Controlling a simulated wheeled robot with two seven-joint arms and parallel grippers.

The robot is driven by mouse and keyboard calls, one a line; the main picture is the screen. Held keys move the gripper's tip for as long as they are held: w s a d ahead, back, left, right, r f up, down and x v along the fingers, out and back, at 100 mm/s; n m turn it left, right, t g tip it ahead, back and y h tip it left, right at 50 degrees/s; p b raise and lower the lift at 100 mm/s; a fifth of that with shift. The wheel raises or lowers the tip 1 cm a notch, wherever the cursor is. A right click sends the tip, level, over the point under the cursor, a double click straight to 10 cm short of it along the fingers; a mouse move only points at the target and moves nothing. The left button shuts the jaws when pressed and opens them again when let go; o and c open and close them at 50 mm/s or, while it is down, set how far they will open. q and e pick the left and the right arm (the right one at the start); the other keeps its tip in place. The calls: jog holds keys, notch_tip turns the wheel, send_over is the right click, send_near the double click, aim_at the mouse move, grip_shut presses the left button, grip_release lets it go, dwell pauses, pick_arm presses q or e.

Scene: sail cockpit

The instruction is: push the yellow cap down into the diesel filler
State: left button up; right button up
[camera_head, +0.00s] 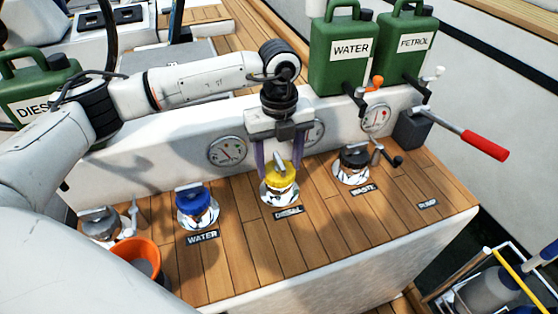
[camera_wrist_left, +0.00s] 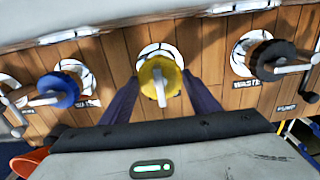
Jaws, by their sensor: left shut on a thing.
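The yellow cap (camera_head: 279,175) sits at the diesel filler (camera_head: 279,193), a white-and-dark ring in the wooden deck above the DIESEL label. My left gripper (camera_head: 278,170) reaches down from above, its two purple fingers on either side of the cap, shut on it. In the left wrist view the yellow cap (camera_wrist_left: 160,82) shows between the fingertips, its pale handle pointing toward the gripper. I cannot tell how deep the cap sits in the filler. My right gripper is not in view.
A blue cap (camera_head: 193,203) on the water filler is to the left, a black cap (camera_head: 354,158) on the waste filler to the right. An orange funnel (camera_head: 136,258) stands front left. A red-handled lever (camera_head: 484,145) and green cans (camera_head: 342,48) are at the back right.

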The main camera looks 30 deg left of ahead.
pick_arm(q)
jog(key=shift+f+b, duration=0.4)
jog(key=shift+f, duration=0.15)
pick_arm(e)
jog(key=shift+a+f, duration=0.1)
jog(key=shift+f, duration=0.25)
pick_arm(q)
jog(key=o, duration=0.9)
jog(key=shift+r+p, duration=0.95)
jog(key=shift+r, duration=0.25)
notch_tip(320, 180, up, 2)
jog(key=shift+p, duration=0.7)
jog(key=shift+r+p, duration=0.45)
jog(key=shift+r, duration=0.2)
jog(key=shift+r+p, duration=1.8)
jog(key=shift+r, duration=0.9)
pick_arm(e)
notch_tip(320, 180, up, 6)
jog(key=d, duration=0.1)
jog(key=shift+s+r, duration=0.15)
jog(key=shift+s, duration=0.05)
